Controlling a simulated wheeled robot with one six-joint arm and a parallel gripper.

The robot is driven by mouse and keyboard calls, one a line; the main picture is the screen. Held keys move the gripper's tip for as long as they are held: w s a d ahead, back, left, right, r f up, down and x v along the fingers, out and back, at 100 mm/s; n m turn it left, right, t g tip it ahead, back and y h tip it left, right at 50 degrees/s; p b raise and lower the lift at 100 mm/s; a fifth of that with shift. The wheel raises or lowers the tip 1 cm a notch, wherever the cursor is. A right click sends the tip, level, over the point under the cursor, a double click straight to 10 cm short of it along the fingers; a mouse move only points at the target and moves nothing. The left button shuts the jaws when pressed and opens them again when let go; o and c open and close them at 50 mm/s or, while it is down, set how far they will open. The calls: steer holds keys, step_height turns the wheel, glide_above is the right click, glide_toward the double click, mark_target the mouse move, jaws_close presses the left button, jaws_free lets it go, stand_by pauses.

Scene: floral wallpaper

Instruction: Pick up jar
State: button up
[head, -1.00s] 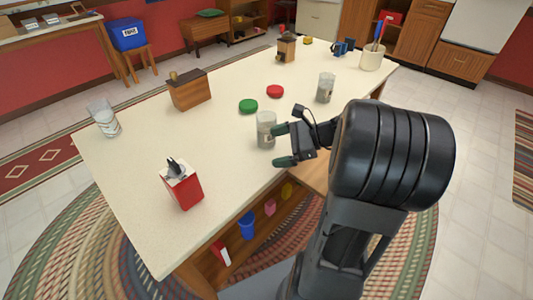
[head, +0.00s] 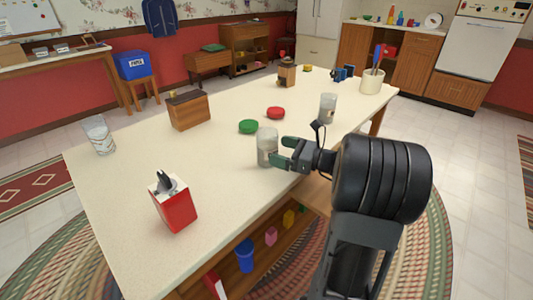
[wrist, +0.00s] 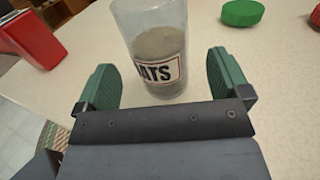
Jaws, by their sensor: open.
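A clear glass jar (head: 267,147) with greyish contents stands upright on the cream table. In the wrist view the same jar (wrist: 155,45) carries a label, partly readable as "ATS", and its top is cut off by the frame. My gripper (head: 281,153) is open, its green-padded fingers pointing at the jar from the right. In the wrist view the jar stands ahead of my gripper (wrist: 163,80), between the lines of the two fingers. Its lower part is close to the fingertips. A second similar jar (head: 327,108) stands farther back on the table.
A green lid (head: 248,127) and a red lid (head: 276,113) lie behind the jar. A red box (head: 175,205), a wooden box (head: 188,110) and a glass (head: 99,135) stand left. The table (head: 120,190) is clear around the near jar.

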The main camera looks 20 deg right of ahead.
mark_target(266, 146)
steer(key=shift+b+x, duration=0.85)
steer(key=shift+x, duration=1.8)
steer(key=shift+a, duration=0.1)
steer(key=c, duration=1)
steer(key=shift+r, duration=0.1)
steer(key=shift+c, duration=0.4)
steer(key=shift+r, duration=0.1)
